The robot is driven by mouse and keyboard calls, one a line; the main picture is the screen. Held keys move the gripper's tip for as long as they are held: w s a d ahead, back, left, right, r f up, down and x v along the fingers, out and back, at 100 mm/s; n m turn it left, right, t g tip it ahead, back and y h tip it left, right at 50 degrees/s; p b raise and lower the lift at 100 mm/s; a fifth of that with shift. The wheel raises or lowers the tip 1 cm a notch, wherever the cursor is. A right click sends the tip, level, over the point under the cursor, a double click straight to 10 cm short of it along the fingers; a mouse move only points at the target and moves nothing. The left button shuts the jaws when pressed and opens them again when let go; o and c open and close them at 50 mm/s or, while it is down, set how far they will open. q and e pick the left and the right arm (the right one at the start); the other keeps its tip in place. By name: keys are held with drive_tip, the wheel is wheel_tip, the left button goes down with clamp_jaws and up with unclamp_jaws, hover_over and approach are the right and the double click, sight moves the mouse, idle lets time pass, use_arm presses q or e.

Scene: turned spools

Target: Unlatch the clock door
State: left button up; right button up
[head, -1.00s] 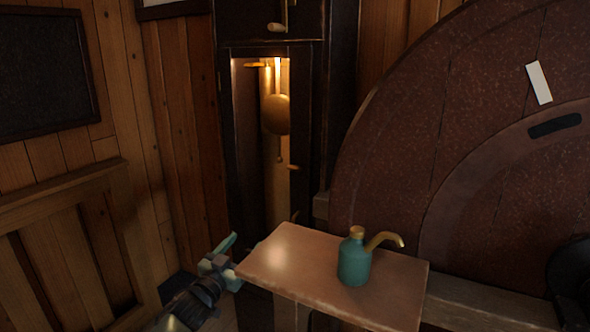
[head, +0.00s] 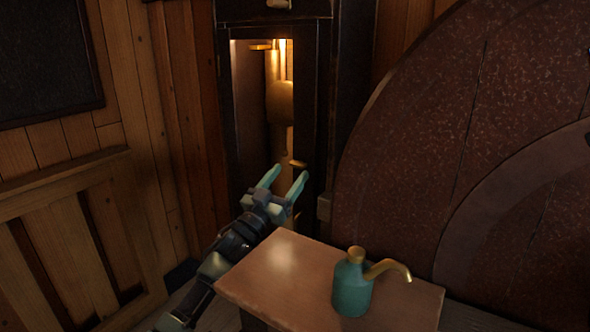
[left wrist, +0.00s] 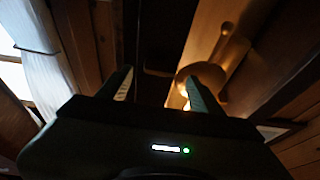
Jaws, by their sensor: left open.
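The clock (head: 312,130) is a tall dark wooden case with a lit, tall narrow opening in its front. A brass pendulum (head: 280,102) hangs inside; brass parts also glow in the left wrist view (left wrist: 198,72). A small brass piece, seemingly the latch (head: 298,164), sits at the right edge of the opening. My left gripper (head: 289,171) is open and empty, its two green fingers pointing up toward the clock just below that piece. Whether they touch it I cannot tell. In the left wrist view the open fingers (left wrist: 162,88) show, with no clear latch. My right gripper is out of view.
A small wooden table (head: 272,258) stands in front of the clock, close to my left arm. A teal oil can (head: 352,288) with a brass spout stands on it. A large round reddish stone wheel (head: 420,150) fills the right. Wooden railing (head: 60,230) stands at left.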

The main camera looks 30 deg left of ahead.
use_arm(q)
drive_tip(key=x, duration=0.3)
drive_tip(key=shift+w, duration=0.35)
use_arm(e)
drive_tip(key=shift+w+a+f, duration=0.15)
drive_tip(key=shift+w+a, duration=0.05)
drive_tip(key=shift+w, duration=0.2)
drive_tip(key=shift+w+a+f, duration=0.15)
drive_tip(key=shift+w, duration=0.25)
use_arm(q)
drive_tip(key=c, duration=1.4)
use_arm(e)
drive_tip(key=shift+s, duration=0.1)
